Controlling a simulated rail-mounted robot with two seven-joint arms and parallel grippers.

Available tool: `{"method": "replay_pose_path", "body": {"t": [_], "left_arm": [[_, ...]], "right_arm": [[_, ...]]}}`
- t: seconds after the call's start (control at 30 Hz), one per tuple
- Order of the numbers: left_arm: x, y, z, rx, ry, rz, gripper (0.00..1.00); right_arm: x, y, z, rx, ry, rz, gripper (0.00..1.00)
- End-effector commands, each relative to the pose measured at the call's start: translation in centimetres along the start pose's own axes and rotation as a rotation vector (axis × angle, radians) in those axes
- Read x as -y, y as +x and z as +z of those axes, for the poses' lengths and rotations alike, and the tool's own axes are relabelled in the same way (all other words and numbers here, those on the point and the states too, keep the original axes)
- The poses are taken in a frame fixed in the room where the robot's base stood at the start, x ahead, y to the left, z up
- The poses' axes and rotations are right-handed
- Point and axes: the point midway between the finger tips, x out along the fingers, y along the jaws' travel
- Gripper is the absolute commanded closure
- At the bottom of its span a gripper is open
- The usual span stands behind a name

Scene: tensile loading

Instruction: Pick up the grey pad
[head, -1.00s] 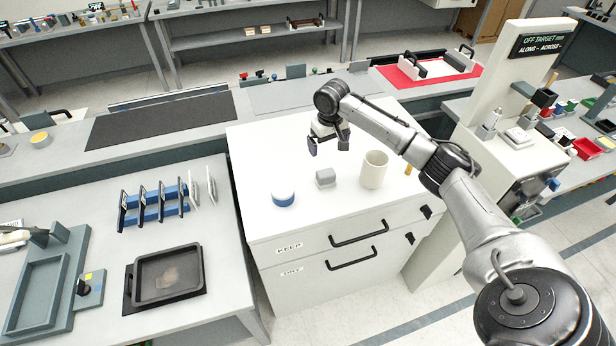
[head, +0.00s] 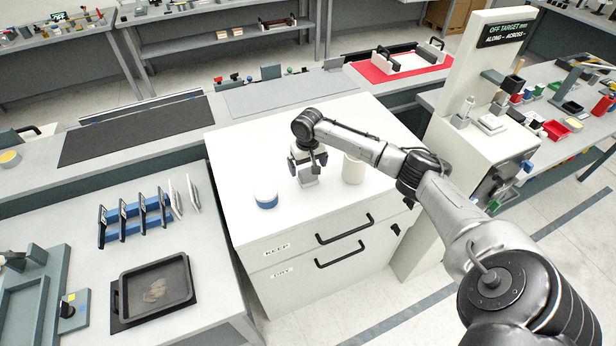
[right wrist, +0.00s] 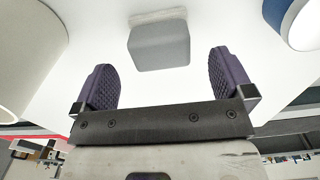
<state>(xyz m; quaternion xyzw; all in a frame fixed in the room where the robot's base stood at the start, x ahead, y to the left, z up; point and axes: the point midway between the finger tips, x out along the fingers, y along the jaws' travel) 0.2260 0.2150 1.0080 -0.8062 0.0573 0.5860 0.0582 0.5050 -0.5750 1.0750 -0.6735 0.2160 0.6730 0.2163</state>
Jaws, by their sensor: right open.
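The grey pad (head: 309,180) is a small block on the white cabinet top, between the blue-and-white round container and the cream cup. In the right wrist view the grey pad (right wrist: 160,46) lies ahead of the fingers, centred between their lines, with a paler strip along its far edge. My right gripper (head: 307,166) is just over the pad and partly hides it in the head view. In the right wrist view the right gripper (right wrist: 164,80) is open, with its two purple ribbed fingers apart and nothing held. My left gripper is not in view.
The cream cup (head: 353,168) stands close on the pad's right, and the blue-and-white container (head: 265,199) on its left. The white cabinet top (head: 240,155) is clear behind and left. A tall instrument column (head: 462,75) stands farther right.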

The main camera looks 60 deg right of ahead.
Motion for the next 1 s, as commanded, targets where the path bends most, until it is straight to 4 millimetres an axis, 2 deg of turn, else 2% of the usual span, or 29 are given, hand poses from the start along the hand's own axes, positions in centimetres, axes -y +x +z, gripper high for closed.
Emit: {"method": "replay_pose_path", "body": {"t": [0.33, 0.7, 1.0], "left_arm": [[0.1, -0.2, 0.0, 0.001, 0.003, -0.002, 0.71], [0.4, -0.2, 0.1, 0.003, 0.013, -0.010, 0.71], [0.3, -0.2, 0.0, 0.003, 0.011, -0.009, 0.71]], "right_arm": [[0.1, 4.2, 0.1, 0.001, 0.000, 0.001, 0.01], [0.1, 4.9, 0.1, 0.000, -0.001, 0.002, 0.01], [0.1, 4.9, 0.1, 0.000, -0.001, 0.002, 0.29]]}}
